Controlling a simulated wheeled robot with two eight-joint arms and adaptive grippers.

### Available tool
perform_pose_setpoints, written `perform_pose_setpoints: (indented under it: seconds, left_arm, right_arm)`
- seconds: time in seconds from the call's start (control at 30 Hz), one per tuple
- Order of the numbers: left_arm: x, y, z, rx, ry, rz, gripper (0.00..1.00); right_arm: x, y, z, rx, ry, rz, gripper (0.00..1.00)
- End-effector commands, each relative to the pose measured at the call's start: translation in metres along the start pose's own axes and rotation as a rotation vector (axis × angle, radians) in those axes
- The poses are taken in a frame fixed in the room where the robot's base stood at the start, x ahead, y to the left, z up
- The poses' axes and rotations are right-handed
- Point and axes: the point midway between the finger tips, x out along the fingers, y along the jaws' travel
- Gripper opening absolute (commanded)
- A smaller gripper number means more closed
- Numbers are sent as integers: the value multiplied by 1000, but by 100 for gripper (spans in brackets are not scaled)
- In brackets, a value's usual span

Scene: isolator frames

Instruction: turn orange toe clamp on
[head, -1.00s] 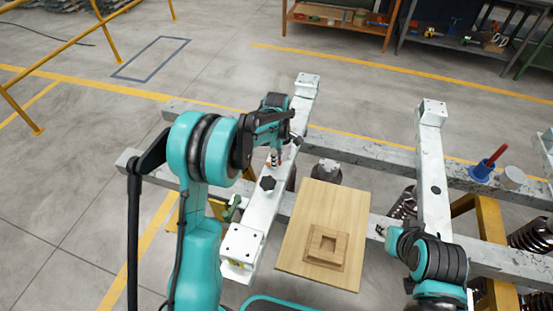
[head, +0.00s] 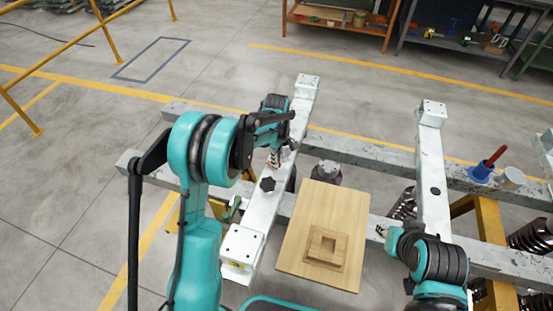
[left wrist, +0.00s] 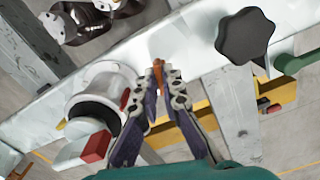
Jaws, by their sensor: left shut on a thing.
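The orange toe clamp (left wrist: 158,66) shows as a small upright orange piece in the left wrist view, against the pale beam. My left gripper (left wrist: 166,74) is shut on it, with the fingertips on both sides. In the head view the left gripper (head: 274,160) is over the white beam, beyond a black star knob (head: 267,184). The clamp's lower part is hidden by the fingers. My right arm is at the lower right of the head view; its fingers cannot be made out clearly.
In the left wrist view the black star knob (left wrist: 246,36) stands close right of the fingers, and a white round fitting with a red-ended block (left wrist: 97,146) is to the left. A wooden board (head: 330,215) lies right of the beam in the head view.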

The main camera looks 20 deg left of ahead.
Motion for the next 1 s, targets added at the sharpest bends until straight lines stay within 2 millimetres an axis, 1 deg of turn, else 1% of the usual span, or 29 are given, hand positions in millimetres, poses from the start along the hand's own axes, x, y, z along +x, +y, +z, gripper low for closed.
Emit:
perform_pose_setpoints:
  seconds: [1.0]
  left_arm:
    - [-1, 0, 0, 958, 1, 1, 0]
  right_arm:
    - [-7, 0, -5, 0, 0, 0, 32]
